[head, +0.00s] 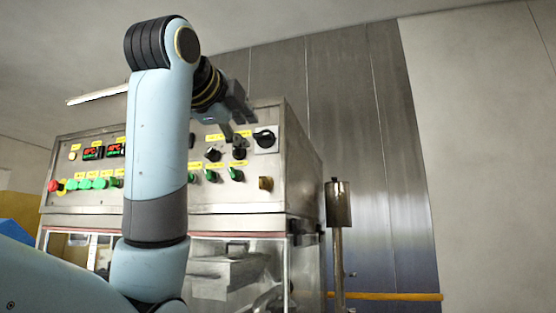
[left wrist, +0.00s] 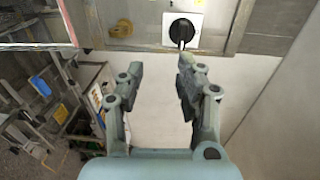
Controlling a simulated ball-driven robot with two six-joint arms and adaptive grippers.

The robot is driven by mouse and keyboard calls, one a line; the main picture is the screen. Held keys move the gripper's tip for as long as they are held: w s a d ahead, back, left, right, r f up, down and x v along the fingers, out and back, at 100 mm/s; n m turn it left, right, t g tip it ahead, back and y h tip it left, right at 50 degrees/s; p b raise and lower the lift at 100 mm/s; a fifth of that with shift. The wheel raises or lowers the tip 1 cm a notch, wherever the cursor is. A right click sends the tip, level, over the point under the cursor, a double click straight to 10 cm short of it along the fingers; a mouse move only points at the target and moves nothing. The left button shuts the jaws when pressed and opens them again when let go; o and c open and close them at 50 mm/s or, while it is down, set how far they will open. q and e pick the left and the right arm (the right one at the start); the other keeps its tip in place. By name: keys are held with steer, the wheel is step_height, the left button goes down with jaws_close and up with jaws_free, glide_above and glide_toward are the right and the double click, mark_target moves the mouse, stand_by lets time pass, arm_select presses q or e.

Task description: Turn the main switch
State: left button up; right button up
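The main switch (head: 265,138) is a large black rotary knob on a pale square plate at the upper right of the machine's control panel. In the left wrist view the switch (left wrist: 182,29) is at the top, with its handle pointing down toward my gripper. My left gripper (head: 238,138) is just left of the switch in the head view. In the left wrist view the gripper (left wrist: 160,66) is open, with nothing between its fingers. Its right fingertip is close to the handle's end; I cannot tell whether they touch. My right gripper is not in view.
The steel control panel (head: 222,190) also carries smaller black knobs, green switches (head: 236,174), red displays (head: 93,152) and a red button (head: 53,186). My left arm hides part of it. A metal cylinder on a post (head: 338,203) stands right of the machine.

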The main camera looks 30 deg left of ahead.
mark_target(261, 135)
arm_select(q)
steer(key=shift+t+y, duration=0.3)
steer(key=w+a+r, duration=0.1)
steer(key=w, duration=0.2)
steer(key=w+a+r+p, duration=0.1)
steer(key=w, duration=0.2)
steer(key=w+r+p, duration=0.1)
steer(key=w, duration=0.2)
steer(key=shift+w+a, duration=0.3)
steer(key=shift+a, duration=0.1)
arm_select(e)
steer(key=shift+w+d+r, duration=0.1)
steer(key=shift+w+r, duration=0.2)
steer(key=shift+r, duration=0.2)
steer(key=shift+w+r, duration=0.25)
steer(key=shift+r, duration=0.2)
arm_select(q)
steer(key=shift+f, duration=0.1)
jaws_close()
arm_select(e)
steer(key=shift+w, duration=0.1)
